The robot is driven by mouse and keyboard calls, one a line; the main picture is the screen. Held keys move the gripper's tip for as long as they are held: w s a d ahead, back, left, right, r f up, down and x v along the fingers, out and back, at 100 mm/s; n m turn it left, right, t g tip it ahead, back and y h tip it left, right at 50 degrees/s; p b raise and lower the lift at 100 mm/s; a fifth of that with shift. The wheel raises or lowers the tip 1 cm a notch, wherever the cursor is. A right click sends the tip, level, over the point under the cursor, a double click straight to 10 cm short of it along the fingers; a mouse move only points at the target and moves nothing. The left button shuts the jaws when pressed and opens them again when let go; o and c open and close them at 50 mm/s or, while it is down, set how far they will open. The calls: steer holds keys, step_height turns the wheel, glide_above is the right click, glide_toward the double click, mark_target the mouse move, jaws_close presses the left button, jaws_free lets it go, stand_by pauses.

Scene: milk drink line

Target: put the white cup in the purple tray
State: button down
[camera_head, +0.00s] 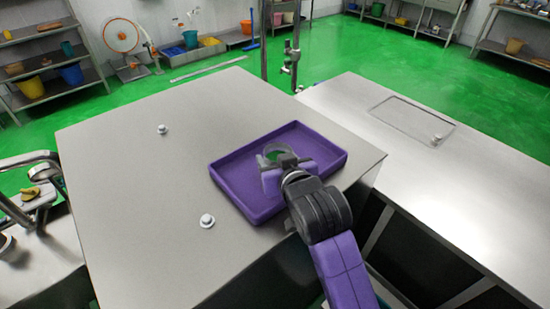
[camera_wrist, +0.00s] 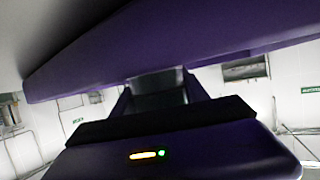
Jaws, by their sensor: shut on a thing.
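The purple tray (camera_head: 243,198) lies flat on the metal table, and its raised rim shows all round. In the wrist view a purple band, seemingly the tray (camera_wrist: 90,62), crosses close above my gripper (camera_wrist: 158,85). The grip there is dark and unclear.
The metal table (camera_head: 130,190) is mostly bare left of the tray, with two small pale knob-like fittings (camera_head: 207,221). A second metal counter (camera_head: 440,170) stands at the right across a gap. Shelves and bins stand far back on the green floor.

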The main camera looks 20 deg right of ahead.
steer(key=shift+f, duration=0.1)
steer(key=c, duration=0.6)
jaws_free()
steer(key=b+v, duration=0.1)
steer(key=v, duration=1)
steer(key=shift+s, duration=0.15)
steer(key=shift+s+r, duration=0.25)
steer(key=shift+s, duration=0.1)
steer(key=shift+r, duration=0.1)
